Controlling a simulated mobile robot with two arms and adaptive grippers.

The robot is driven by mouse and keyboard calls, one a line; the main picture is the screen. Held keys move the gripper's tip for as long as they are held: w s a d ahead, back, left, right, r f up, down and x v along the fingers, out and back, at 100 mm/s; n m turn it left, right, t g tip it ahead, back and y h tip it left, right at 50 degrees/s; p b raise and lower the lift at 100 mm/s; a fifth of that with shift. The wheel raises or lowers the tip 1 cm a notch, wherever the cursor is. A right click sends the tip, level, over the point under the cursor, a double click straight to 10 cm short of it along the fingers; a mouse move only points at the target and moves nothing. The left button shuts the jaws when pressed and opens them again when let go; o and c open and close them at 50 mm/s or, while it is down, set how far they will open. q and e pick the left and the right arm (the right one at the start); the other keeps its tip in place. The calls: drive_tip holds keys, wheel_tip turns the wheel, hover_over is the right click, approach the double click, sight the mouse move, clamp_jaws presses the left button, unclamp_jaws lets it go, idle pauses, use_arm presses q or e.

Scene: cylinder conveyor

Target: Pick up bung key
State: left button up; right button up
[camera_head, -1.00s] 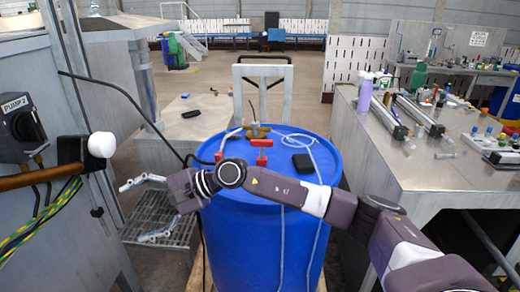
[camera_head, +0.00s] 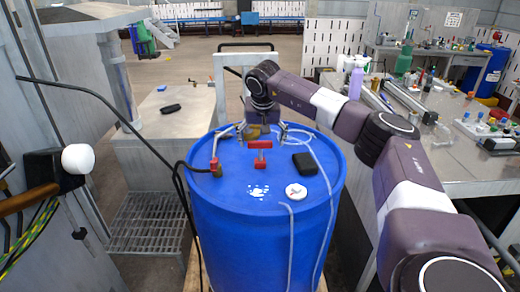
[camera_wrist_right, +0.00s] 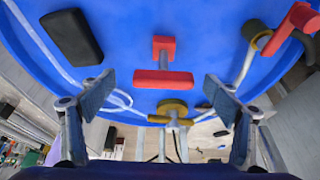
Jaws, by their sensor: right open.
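The bung key is most likely the red T-shaped tool (camera_head: 260,146) on top of the blue drum (camera_head: 265,235), towards its far side. In the right wrist view its red crossbar (camera_wrist_right: 163,80) shows between my fingers, with a red block beside it. My right gripper (camera_head: 262,132) is open over the far side of the drum top, close to the red tool. In the wrist view both fingers of the right gripper (camera_wrist_right: 158,90) are spread apart, with nothing held between them. I cannot tell the exact height above the tool. My left gripper is not in view.
A brass fitting (camera_wrist_right: 172,109) is near the red tool. A red-handled fitting with a hose (camera_head: 215,162) stands at the drum's left. A black box (camera_head: 304,163), a white round cap (camera_head: 296,191) and a thin pale hose also lie on top. A cluttered bench (camera_head: 470,175) is at right.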

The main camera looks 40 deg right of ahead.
sight(261, 144)
drive_tip(key=p+x, duration=0.1)
drive_tip(key=x, duration=0.2)
drive_tip(key=shift+w+a, duration=0.15)
drive_tip(key=shift+w+f, duration=0.25)
drive_tip(key=shift+f, duration=0.4)
drive_tip(key=c, duration=1.5)
drive_tip(key=shift+r, duration=0.1)
drive_tip(key=shift+c, duration=0.9)
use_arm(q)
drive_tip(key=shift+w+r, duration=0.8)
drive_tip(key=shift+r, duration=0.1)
